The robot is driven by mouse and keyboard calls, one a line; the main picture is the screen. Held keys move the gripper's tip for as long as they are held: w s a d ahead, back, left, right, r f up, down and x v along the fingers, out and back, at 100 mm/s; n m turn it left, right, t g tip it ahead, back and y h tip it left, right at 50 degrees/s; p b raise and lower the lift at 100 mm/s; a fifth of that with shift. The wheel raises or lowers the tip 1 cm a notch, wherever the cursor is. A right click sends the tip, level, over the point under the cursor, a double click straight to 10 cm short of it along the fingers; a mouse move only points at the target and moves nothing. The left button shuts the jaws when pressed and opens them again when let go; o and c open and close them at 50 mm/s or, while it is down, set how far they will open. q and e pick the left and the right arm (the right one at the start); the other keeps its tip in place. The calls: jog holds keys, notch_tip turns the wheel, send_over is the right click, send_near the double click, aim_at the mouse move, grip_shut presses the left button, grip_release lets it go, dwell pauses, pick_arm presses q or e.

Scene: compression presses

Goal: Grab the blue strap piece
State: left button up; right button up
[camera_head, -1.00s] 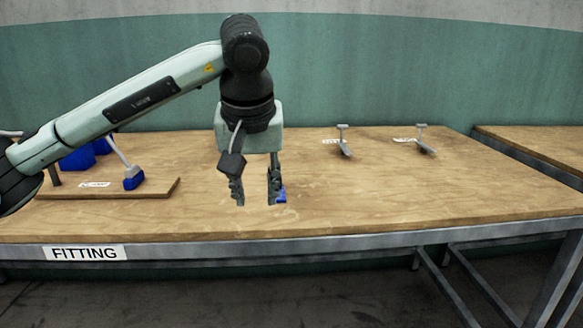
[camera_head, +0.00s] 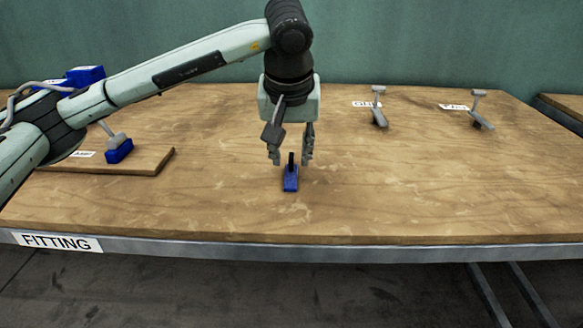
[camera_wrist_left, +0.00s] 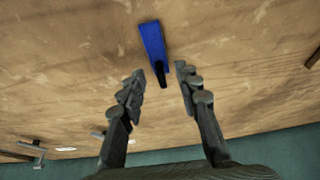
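The blue strap piece (camera_head: 291,181) lies on the wooden table near its front middle, with a dark upright part at its far end. My left gripper (camera_head: 291,160) points down at the piece, its two fingers apart on either side of the dark part. In the left wrist view the blue strap piece (camera_wrist_left: 153,45) lies just beyond the fingertips, and its dark end reaches toward the gap of the left gripper (camera_wrist_left: 159,70). The fingers appear apart from it. My right gripper is not in view.
A wooden board (camera_head: 130,168) at the left carries a grey-handled blue piece (camera_head: 119,150), with blue blocks (camera_head: 84,75) behind. Two grey T-shaped pieces (camera_head: 379,108) (camera_head: 480,112) with labels stand at the back right. The table around the strap piece is clear.

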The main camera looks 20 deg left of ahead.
pick_arm(q)
jog(key=shift+x, duration=1.1)
grip_shut()
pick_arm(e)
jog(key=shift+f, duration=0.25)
pick_arm(q)
jog(key=shift+r, duration=0.15)
